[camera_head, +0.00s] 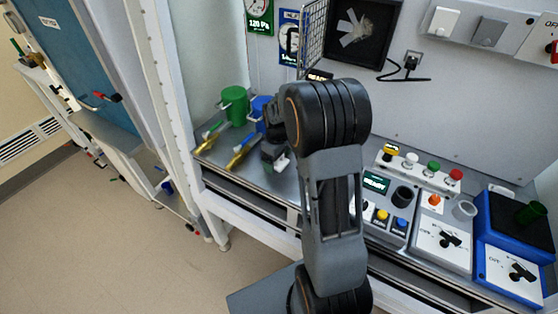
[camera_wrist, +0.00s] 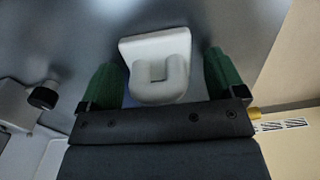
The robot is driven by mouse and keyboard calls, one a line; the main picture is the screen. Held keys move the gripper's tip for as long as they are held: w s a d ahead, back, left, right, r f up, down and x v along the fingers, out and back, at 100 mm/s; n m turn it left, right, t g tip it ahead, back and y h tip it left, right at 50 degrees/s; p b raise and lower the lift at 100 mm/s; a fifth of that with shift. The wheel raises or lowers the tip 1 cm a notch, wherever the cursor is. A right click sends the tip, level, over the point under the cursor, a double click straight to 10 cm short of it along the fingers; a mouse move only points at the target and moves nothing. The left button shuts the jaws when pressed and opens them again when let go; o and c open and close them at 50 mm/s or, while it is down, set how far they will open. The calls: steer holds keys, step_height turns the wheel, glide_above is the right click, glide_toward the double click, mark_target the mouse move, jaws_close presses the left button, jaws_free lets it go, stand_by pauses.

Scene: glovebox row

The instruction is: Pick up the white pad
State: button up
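The white pad (camera_wrist: 153,48) has a square plate with a rounded loop-shaped handle. In the wrist view it lies on a grey surface, between the two green fingers of my gripper (camera_wrist: 160,62). The fingers are spread, with a visible gap on both sides of the handle, so the gripper is open. In the head view my gripper (camera_head: 273,152) is low over the bench, partly hidden behind my arm. A small white piece, likely the pad (camera_head: 282,163), shows just below it.
A green mug (camera_head: 233,104) and a blue mug (camera_head: 260,108) stand behind my gripper. Brushes with yellow bristles (camera_head: 241,158) lie to its left, near the bench edge. Control boxes (camera_head: 442,244) with knobs and buttons fill the bench to the right. A wire rack (camera_head: 313,38) stands above.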

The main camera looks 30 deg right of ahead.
steer(key=c, duration=0.9)
steer(key=shift+r, duration=0.5)
step_height(320, 180, up, 2)
steer(key=shift+r, duration=0.2)
steer(key=shift+s+a+r+b, duration=0.35)
steer(key=shift+s+a+r, duration=0.95)
steer(key=shift+a+r, duration=0.45)
steer(key=shift+s+a+r+b, duration=0.35)
steer(key=shift+s+a+r, duration=1.05)
steer(key=shift+a, duration=0.7)
steer(key=shift+s+a+r+b, duration=0.35)
steer(key=shift+s+a+r, duration=0.9)
steer(key=shift+a+r, duration=0.55)
steer(key=shift+a+f, duration=0.1)
steer(key=shift+f, duration=0.05)
